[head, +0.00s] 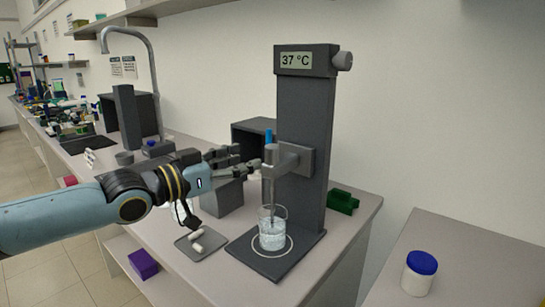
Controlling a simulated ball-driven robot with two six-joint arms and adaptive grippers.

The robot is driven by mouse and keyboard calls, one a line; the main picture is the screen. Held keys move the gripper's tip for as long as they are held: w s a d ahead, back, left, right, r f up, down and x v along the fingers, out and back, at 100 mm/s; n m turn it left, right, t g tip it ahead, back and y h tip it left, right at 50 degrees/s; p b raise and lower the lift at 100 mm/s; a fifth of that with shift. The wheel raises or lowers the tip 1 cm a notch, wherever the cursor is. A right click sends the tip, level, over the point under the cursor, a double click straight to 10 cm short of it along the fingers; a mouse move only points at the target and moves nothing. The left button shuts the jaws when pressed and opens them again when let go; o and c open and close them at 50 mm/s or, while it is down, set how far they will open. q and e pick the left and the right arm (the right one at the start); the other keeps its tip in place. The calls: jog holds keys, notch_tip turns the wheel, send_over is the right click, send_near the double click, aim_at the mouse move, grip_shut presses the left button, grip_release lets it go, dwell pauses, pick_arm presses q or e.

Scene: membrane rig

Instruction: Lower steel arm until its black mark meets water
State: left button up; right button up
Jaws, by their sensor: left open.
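The rig is a tall dark grey stand (305,130) with a 37 °C display (295,60) on top. A grey steel arm (288,158) juts left from its column, with a thin vertical rod (268,188) hanging from its end. The rod reaches down toward a clear glass beaker of water (272,232) on the stand's base. The black mark is too small to make out, and whether the rod touches the water I cannot tell. My left gripper (248,163) is open, just left of the steel arm's end; contact is unclear. My right gripper is out of view.
A small grey tray (189,250) with white pieces lies in front of the rig, below my left wrist. A green block (342,202) sits right of the column. A blue-lidded jar (419,273) stands on the separate right bench.

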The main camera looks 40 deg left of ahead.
aim_at(266, 153)
pick_arm(q)
jog(key=b+x, duration=0.1)
jog(key=b, duration=0.1)
jog(key=b+x, duration=0.2)
jog(key=shift+w+f, duration=0.3)
jog(key=shift+f, duration=0.05)
jog(key=b+x, duration=0.2)
jog(key=x, duration=0.2)
jog(key=shift+r, duration=0.2)
jog(key=shift+w+d+r+b, duration=0.1)
jog(key=shift+w+d+b, duration=0.05)
jog(key=shift+w+b, duration=0.3)
jog(key=shift+w, duration=0.1)
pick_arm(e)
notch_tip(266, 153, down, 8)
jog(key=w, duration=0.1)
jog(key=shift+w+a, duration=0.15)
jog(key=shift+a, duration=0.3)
pick_arm(q)
jog(key=shift+c, duration=0.2)
grip_shut()
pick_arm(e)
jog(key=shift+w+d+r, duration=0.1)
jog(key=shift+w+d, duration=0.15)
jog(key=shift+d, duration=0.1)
pick_arm(q)
jog(key=shift+w+d, duration=0.1)
